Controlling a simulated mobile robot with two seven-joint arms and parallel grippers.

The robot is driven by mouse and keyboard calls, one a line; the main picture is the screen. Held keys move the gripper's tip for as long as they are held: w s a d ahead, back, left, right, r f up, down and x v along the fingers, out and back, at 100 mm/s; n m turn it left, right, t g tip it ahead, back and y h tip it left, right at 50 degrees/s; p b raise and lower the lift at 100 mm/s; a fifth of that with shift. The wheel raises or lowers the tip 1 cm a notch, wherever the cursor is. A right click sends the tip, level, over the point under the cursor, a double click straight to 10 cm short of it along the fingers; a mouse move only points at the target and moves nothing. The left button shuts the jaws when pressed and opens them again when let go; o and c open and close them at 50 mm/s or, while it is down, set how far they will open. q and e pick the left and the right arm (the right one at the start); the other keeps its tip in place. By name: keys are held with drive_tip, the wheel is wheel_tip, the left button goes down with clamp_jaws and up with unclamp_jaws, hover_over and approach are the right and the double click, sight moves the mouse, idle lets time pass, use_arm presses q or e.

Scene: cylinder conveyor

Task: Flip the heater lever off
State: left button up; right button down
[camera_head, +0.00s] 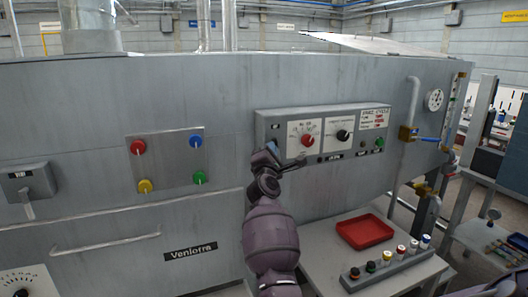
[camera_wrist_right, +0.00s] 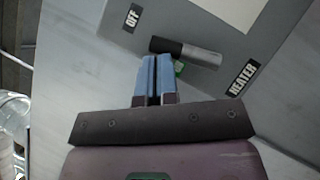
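The heater lever (camera_wrist_right: 186,51) shows in the right wrist view, with a black grip and a pale metal shaft. It lies between the OFF label (camera_wrist_right: 131,18) and the HEATER label (camera_wrist_right: 242,78) on a grey panel. My right gripper (camera_wrist_right: 155,61) has its two blue fingers side by side with only a thin gap and nothing visible between them. Its tips are right by the black grip; I cannot tell if they touch. In the head view my right gripper (camera_head: 271,148) is at the lower left of the control panel (camera_head: 262,118) and hides the lever. My left gripper is not in view.
The panel also carries a red knob (camera_head: 308,140) and a black knob (camera_head: 343,136). A red tray (camera_head: 365,232) and a rack of several coloured cylinders (camera_head: 387,266) are on the table at lower right. Coloured buttons and another lever box (camera_head: 27,184) are on the wall left.

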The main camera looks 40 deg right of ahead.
drive_tip(key=shift+s+d+r, duration=0.1)
drive_tip(key=shift+d+r, duration=0.25)
idle(0.7)
wheel_tip(320, 180, up, 7)
drive_tip(key=p, duration=0.4)
drive_tip(key=shift+r, duration=0.15)
wheel_tip(320, 180, up, 13)
drive_tip(key=shift+f, duration=0.2)
idle(0.4)
